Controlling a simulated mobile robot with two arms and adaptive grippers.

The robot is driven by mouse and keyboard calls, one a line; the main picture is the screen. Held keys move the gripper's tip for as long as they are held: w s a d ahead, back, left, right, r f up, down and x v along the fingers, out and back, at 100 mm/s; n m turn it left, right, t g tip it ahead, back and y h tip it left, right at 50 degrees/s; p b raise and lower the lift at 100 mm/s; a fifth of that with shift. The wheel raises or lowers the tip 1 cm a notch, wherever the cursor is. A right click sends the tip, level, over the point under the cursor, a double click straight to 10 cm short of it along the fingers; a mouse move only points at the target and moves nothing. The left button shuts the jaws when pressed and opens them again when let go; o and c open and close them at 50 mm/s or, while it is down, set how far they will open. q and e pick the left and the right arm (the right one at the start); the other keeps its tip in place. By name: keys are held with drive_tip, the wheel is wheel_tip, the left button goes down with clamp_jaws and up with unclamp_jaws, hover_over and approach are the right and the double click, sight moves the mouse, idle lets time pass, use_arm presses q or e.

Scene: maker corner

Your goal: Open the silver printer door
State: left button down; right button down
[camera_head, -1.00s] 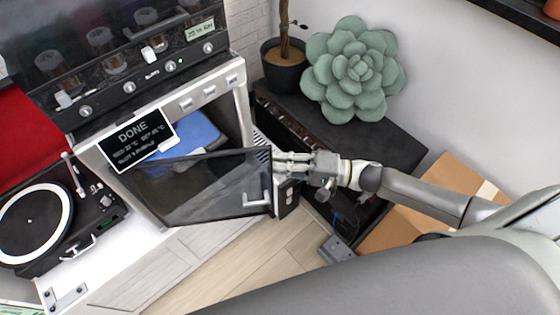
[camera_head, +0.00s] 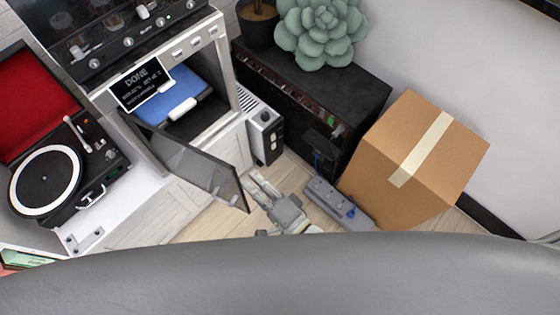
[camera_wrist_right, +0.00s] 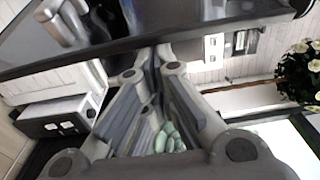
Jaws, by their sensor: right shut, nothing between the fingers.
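The silver printer (camera_head: 228,82) stands at the upper left, with a blue slab and a white piece inside. Its dark glass door (camera_head: 195,165) hangs at the left side and stands well open, its free edge swung out toward me. My right gripper (camera_head: 257,181) is just right of that free edge, shut and empty. In the right wrist view, the shut fingers (camera_wrist_right: 152,52) point up toward a dark panel edge (camera_wrist_right: 150,40) with a metal handle (camera_wrist_right: 65,22) above it. I cannot tell whether they touch it. My left gripper is not in view.
A record player (camera_head: 55,180) sits left of the printer. Some floor (camera_head: 215,222) is clear in front.

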drive_tip(key=s+a+m+t+h, duration=0.1)
drive_tip(key=s+a, duration=0.6)
drive_tip(key=s, duration=0.3)
drive_tip(key=shift+a+h, duration=0.3)
drive_tip(key=shift+a, duration=0.1)
drive_tip(key=shift+w, duration=0.1)
